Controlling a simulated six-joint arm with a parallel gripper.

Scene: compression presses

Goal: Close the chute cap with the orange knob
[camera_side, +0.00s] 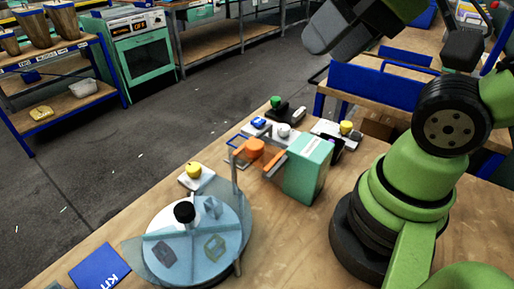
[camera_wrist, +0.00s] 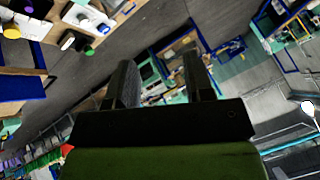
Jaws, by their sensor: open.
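An orange knob-like part (camera_side: 254,149) stands on the wooden table in the side view, just left of a teal box (camera_side: 308,168). A flat orange strip (camera_side: 274,164) lies between them. I cannot tell from this angle which part is the chute cap or how far open it is. My gripper is high above the table at the top of the side view, cut off by the edge and well apart from the orange parts. In the wrist view, the two dark fingers of my gripper (camera_wrist: 160,80) are apart with nothing between them. The orange knob is not visible there.
A round clear-covered turntable (camera_side: 215,240) with a black knob (camera_side: 184,212) stands at the front left. A yellow button (camera_side: 194,170) is behind it. Green (camera_side: 275,102) and white (camera_side: 283,131) knobs crowd the area behind the orange part. A blue booklet (camera_side: 98,265) lies front left.

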